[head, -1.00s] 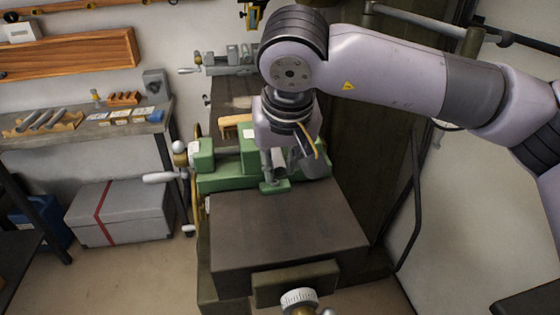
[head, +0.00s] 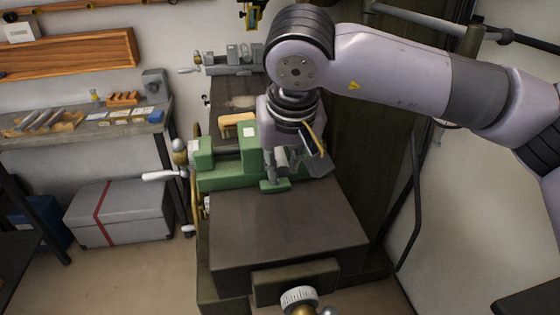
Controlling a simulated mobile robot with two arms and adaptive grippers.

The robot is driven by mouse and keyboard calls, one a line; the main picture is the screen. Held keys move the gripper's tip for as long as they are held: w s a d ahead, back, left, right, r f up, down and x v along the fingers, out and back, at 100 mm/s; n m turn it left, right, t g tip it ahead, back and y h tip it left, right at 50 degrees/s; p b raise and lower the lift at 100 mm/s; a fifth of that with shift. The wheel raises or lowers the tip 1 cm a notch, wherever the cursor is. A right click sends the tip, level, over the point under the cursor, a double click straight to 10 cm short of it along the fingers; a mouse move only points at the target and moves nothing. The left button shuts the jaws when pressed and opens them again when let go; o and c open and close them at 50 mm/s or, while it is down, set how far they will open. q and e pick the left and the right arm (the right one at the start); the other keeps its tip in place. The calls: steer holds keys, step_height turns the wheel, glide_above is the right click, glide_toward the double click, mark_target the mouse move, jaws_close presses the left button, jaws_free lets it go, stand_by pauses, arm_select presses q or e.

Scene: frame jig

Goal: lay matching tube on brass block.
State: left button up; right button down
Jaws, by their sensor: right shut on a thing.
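My right gripper (head: 290,164) points down over the green vise (head: 225,175) on the dark machine. It is shut on a small grey piece that looks like a tube; the fingers and wrist hide most of it. I cannot tell whether the piece touches anything below. Several grey tubes (head: 45,120) lie side by side on a wooden rest on the bench at the left. I cannot make out a brass block; the vise area under my gripper is partly hidden. My left gripper is not in view.
A flat dark machine table (head: 285,235) in front of the vise is bare. A vise handle (head: 160,176) sticks out to the left. The left bench (head: 85,132) holds small cards and a wooden block. A grey case (head: 120,212) with a red strap stands below.

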steer(key=shift+w+d+f, duration=0.1)
steer(key=shift+d, duration=0.5)
steer(key=shift+w+d+f, duration=0.1)
steer(key=shift+d, duration=0.5)
stand_by(0.3)
steer(key=c, duration=1.4)
jaws_free()
steer(key=shift+w, duration=0.1)
steer(key=shift+o, duration=0.3)
steer(key=shift+r, duration=0.1)
step_height(320, 180, up, 9)
steer(key=p, duration=0.5)
steer(key=shift+p, duration=0.3)
